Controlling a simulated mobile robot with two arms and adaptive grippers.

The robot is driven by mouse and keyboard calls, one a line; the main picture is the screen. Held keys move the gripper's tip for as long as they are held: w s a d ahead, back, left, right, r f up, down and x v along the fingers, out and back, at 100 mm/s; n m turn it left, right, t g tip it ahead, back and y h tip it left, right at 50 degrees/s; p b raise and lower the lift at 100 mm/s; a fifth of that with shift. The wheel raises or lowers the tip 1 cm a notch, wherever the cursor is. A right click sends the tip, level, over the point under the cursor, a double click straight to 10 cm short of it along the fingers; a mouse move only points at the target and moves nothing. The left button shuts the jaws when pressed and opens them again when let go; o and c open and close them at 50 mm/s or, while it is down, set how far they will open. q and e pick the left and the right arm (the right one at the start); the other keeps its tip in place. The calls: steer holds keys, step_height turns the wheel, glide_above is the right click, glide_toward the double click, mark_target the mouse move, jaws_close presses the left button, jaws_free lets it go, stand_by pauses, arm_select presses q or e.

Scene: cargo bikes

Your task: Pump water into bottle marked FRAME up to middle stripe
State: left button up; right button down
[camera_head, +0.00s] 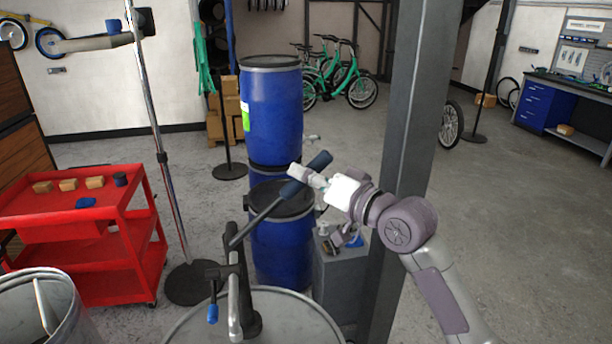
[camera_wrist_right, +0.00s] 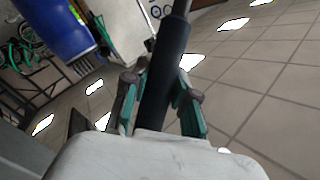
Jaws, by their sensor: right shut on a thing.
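A hand pump (camera_head: 236,285) stands on a large drum (camera_head: 285,302) at the bottom of the head view. Its lever (camera_head: 262,217) slopes up to the right and ends in a dark grip. My right gripper (camera_head: 305,177) is shut around that grip near its upper end. In the right wrist view the dark grip (camera_wrist_right: 168,62) runs between the green-padded fingers of the gripper (camera_wrist_right: 160,98). The pump's spout has a blue tip (camera_head: 212,313) pointing down. I cannot make out a bottle marked FRAME or any stripe. My left gripper is out of view.
Stacked blue barrels (camera_head: 272,115) stand behind the pump. A grey post (camera_head: 412,120) rises close beside my right arm. A small grey cabinet (camera_head: 338,285) holds small items. A red cart (camera_head: 95,260) and a metal bin (camera_head: 20,310) are at left. Open floor lies right.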

steer(key=shift+f, duration=0.1)
steer(key=shift+w+d+f+b, duration=0.1)
steer(key=shift+d+f+b, duration=0.2)
steer(key=shift+f+b, duration=0.3)
steer(key=d+f+m+t+b, duration=0.2)
steer(key=f+m+t+b, duration=0.1)
steer(key=f+m+b, duration=0.2)
steer(key=d+f+m+t+b, duration=0.2)
steer(key=f+m+b, duration=0.3)
steer(key=f+b, duration=0.4)
steer(key=shift+w+d+f+t+y+b, duration=0.4)
steer(key=shift+w+b, duration=0.05)
steer(key=shift+b, duration=1.25)
steer(key=shift+a+f, duration=0.1)
steer(key=c, duration=1)
jaws_free()
steer(key=shift+o, duration=0.5)
